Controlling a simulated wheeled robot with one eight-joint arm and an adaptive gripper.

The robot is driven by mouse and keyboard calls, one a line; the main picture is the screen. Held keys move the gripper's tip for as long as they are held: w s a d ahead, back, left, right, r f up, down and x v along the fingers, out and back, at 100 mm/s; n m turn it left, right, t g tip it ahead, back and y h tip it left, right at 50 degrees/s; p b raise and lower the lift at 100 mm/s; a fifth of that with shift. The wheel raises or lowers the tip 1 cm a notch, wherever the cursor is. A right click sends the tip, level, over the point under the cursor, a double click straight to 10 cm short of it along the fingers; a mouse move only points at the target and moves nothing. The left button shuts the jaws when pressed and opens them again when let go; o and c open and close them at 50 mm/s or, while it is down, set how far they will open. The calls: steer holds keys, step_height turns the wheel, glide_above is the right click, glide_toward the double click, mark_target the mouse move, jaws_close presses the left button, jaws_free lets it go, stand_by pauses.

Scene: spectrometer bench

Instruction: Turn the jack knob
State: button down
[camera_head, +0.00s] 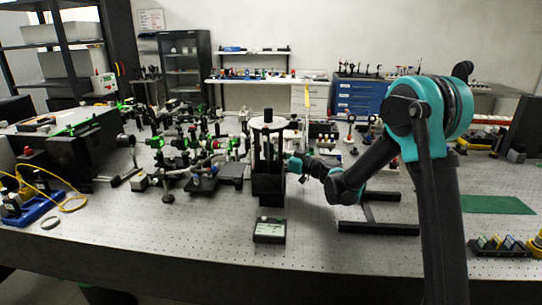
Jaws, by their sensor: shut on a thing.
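A black upright stand (268,186), which looks like the jack, stands on the bench in the middle of the view. It has dark posts and a round top plate. My arm reaches in from the right, and my gripper (290,172) is at the right side of the stand, small and dark in this view. It is shut at the place of the jack knob. The knob itself is hidden by the gripper and too small to make out. The fingertips are hard to separate from the dark stand.
A small dark box with a display (269,231) sits in front of the stand. A black frame (378,227) lies to the right, below my arm. Crowded optics with green parts (183,145) fill the left. The perforated bench top (130,235) is clear along the front left.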

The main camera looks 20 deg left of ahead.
steer(key=shift+t, duration=0.3)
steer(key=c, duration=1.3)
jaws_free()
steer(key=v, duration=1.2)
